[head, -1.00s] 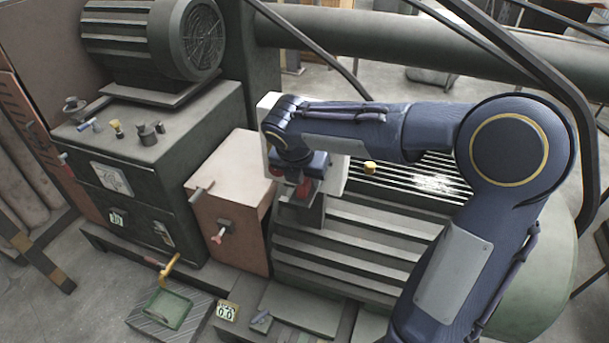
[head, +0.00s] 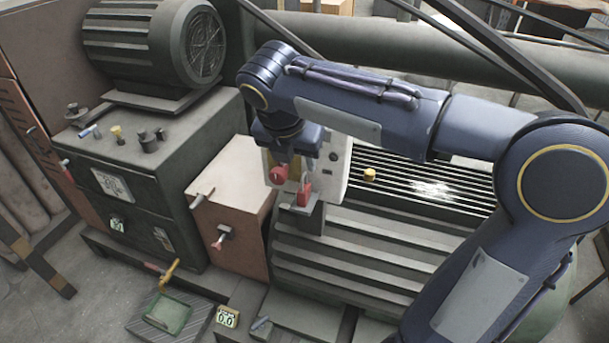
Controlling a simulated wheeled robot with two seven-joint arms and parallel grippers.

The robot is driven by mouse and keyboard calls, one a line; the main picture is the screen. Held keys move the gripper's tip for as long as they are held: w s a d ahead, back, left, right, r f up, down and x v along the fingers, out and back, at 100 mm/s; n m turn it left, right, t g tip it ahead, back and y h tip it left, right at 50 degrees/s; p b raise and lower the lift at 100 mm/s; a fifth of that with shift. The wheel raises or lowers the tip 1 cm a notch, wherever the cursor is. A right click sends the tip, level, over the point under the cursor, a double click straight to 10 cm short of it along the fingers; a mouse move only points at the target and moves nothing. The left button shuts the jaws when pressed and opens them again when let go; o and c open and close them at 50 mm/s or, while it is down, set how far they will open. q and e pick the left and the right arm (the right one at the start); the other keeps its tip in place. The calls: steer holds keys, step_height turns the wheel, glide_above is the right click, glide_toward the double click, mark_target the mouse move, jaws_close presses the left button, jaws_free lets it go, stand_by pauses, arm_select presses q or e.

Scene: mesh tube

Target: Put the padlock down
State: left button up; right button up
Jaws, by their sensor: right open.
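The padlock (head: 304,197) has a small red body and sits at the top of a grey upright block (head: 306,219), in front of a pale box (head: 333,175). My right gripper (head: 292,160) is above the padlock and slightly left of it, pointing down with its jaws open. It appears clear of the padlock, though the fingertips are small and partly lost against the box. A red round knob (head: 279,174) shows just left of the padlock, close below the gripper. My left gripper is not in view.
A copper-coloured cabinet (head: 232,190) with a red-tipped handle stands to the left. A yellow knob (head: 369,174) is to the right, above stepped grey ledges (head: 350,250). A green tray (head: 167,313) and a small display (head: 227,317) lie low at the front.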

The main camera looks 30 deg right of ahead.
steer(key=s+a+f+m+t+y, duration=0.1)
steer(key=s+a+f+m+y, duration=0.1)
steer(key=s+f+m, duration=0.3)
steer(key=s+a+f+m+t+y, duration=0.1)
steer(key=s+f+m+y, duration=0.4)
steer(key=s+m, duration=0.9)
steer(key=f+m, duration=0.1)
steer(key=m, duration=0.7)
steer(key=shift+a+f+m+t, duration=0.15)
steer(key=shift+a+m+t, duration=0.15)
steer(key=shift+a+m, duration=0.1)
steer(key=shift+s, duration=0.1)
